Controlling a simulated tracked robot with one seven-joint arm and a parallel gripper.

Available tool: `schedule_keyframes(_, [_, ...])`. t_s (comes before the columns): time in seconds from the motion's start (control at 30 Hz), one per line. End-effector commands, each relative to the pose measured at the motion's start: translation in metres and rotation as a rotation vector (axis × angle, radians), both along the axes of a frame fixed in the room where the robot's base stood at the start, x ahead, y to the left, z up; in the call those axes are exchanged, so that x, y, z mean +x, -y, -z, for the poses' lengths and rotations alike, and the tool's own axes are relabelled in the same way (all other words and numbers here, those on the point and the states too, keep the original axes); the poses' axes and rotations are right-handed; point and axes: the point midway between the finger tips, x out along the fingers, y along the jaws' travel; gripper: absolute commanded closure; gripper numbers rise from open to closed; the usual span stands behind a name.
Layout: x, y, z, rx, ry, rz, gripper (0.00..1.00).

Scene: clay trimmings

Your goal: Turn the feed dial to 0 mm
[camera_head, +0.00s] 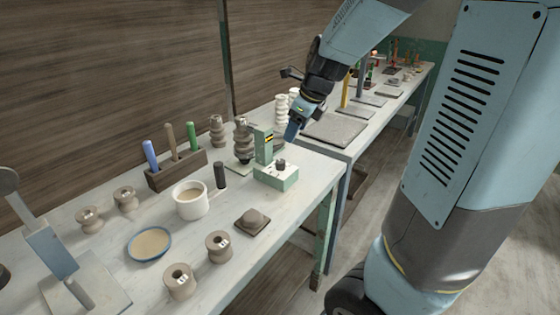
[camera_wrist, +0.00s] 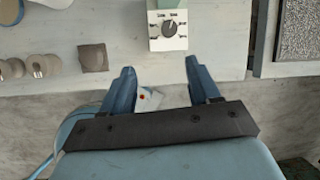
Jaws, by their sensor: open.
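The feed dial (camera_wrist: 169,27) is a dark round knob on a pale square face with small marks around it; its marks are too small to read. In the head view the dial (camera_head: 281,163) sits on top of a pale green block (camera_head: 276,178) with a green upright behind it, near the bench's front edge. My gripper (camera_wrist: 160,76) is open and empty. In the wrist view its two blue fingers are below the dial in the picture, with the dial ahead between them and apart from both. In the head view my gripper (camera_head: 291,132) is above and behind the dial.
The bench (camera_head: 110,205) holds a white cup (camera_head: 190,203), a blue-rimmed dish (camera_head: 149,246), a tool holder (camera_head: 177,171) and several brown spools. A small black cylinder (camera_head: 220,176) stands left of the green block. A grey slab (camera_head: 335,130) lies on the bench beyond.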

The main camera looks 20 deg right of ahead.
Motion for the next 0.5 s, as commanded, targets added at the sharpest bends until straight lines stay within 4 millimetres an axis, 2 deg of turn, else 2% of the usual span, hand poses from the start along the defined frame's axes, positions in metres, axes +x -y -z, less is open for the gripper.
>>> schedule_keyframes(0.1, [0.014,0.002,0.012,0.046,-0.039,0.163,0.39])
schedule_keyframes(0.2, [0.021,0.004,0.017,0.072,-0.056,0.252,0.39])
schedule_keyframes(0.5, [0.029,0.002,0.034,0.088,-0.068,0.307,0.39])
